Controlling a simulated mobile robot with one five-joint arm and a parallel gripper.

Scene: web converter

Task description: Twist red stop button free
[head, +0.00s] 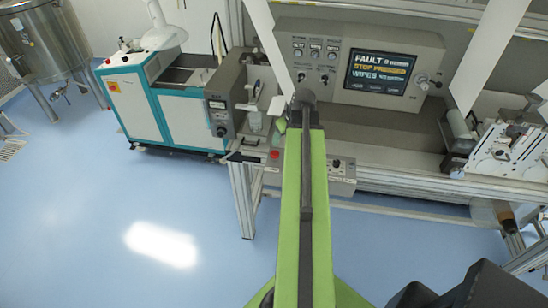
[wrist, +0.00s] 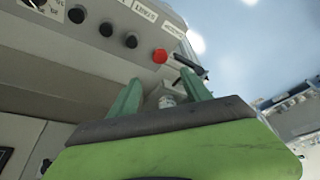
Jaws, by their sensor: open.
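The red stop button (head: 275,154) sits on the machine's front panel, just left of my green arm in the head view. In the wrist view the round red button (wrist: 160,56) is near the end of a row of black knobs, beyond my fingertips. My gripper (wrist: 160,77) is open, its two green fingers apart and pointing toward the button. The button is not between the fingers; a clear gap shows. In the head view most of my gripper is hidden behind my arm.
A dark lever (wrist: 188,66) is close to the right fingertip. Black knobs (wrist: 106,29) line the panel to the left. A screen (head: 377,72) reads FAULT, STOP PRESSED, WIPES. A teal and white machine (head: 135,105) stands at left. The blue floor (head: 120,210) in front is clear.

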